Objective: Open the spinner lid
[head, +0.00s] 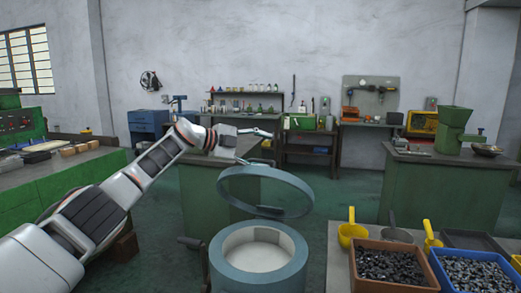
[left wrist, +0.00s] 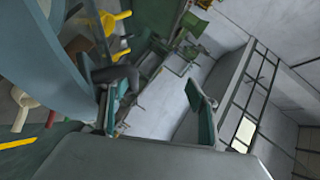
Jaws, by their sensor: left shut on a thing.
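The spinner is a blue-grey drum (head: 258,275) with a pale, empty-looking inside, standing low in the middle of the head view. Its lid (head: 236,190), a blue-grey ring, is raised and tilted above the drum, with a clear gap at the front. In the left wrist view, the lid (left wrist: 40,45) fills the upper left, beside the gripper fingers (left wrist: 157,98). My right gripper is not in view.
A blue bin (head: 470,252) and an orange-brown bin (head: 358,240) of dark metal parts stand on a table at the right, with yellow scoops (head: 350,232). A green cabinet (head: 205,195) stands behind the spinner. Another green bench (head: 440,190) is at the right.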

